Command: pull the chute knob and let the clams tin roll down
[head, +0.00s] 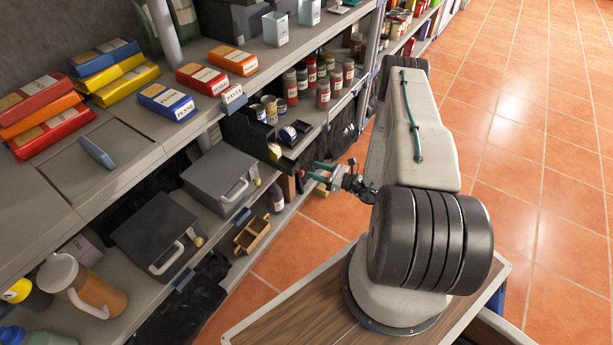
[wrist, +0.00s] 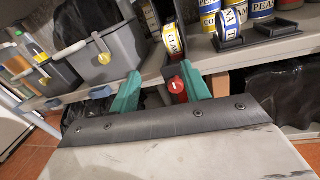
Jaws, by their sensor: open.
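The clams tin (wrist: 173,38), with a yellow and white label partly reading "CLA", stands on edge in a narrow dark chute (wrist: 153,65) in the wrist view. The red chute knob (wrist: 177,86) is below the tin at the chute's front. My gripper (wrist: 160,80) is open, its green fingers on either side of the knob, which is nearer the right finger. I cannot tell whether that finger touches it. In the head view my gripper (head: 314,171) is at the front of the shelf by the dark chutes; I cannot make out the knob there.
A second tin (wrist: 230,24) stands in a chute to the right, with larger tins (wrist: 262,10) behind. Grey lidded boxes (head: 220,178) with handles are on the shelf at left. A small wooden tray (head: 252,233) is lower down. The tiled floor (head: 530,140) at right is clear.

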